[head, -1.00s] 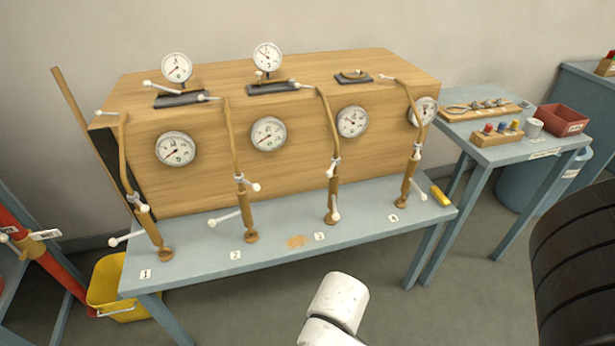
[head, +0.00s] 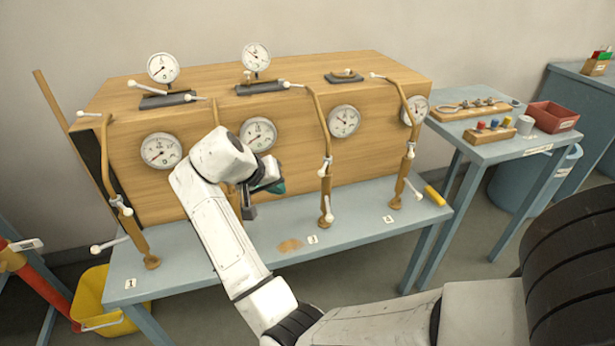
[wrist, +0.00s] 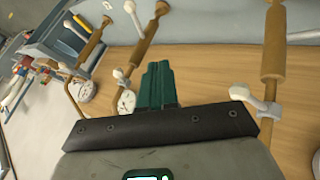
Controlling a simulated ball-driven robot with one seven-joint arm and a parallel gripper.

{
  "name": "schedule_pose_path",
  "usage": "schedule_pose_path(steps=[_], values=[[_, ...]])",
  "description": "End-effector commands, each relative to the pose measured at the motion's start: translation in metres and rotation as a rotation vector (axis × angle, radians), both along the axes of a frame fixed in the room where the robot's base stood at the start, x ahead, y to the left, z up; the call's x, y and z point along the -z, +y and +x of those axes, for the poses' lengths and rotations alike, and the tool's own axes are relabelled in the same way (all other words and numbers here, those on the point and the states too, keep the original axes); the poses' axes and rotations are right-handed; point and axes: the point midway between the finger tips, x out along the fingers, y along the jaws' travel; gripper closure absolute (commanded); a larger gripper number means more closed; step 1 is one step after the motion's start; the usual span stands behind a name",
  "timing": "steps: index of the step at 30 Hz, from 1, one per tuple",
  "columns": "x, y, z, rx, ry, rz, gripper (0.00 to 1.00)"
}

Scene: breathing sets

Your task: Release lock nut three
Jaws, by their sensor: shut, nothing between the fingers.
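Post three (head: 325,190) stands on the bench behind the number card "3" (head: 313,240). It is a brass-coloured upright with a bent pipe above. A fitting with a white-knobbed lever (head: 324,169) sits at mid height and another white-tipped lever (head: 329,214) sits low down. I cannot tell which is the lock nut. My gripper (head: 278,187) is left of post three, apart from it, in front of the wooden case; my wrist hides most of post two. In the wrist view, the green fingers (wrist: 158,86) are closed together and empty, between two posts.
Post four (head: 402,180) stands to the right and post one (head: 135,225) to the left, with levers sticking out. The wooden case (head: 300,150) with gauges closes off the back. The bench front (head: 350,240) near card three is clear. A side table (head: 490,150) holds small parts.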

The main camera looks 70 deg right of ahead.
Motion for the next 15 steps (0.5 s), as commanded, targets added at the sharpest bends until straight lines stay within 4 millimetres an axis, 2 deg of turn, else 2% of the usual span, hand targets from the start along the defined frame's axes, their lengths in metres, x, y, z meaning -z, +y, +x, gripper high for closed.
schedule_pose_path(steps=[3, 6, 10, 15], values=[[-0.028, -0.011, 0.014, 0.097, -0.014, -0.022, 1.00], [-0.044, -0.016, 0.019, 0.148, -0.017, -0.033, 1.00], [-0.054, -0.019, 0.022, 0.181, -0.018, -0.040, 1.00], [-0.056, -0.019, 0.022, 0.187, -0.018, -0.044, 1.00]])
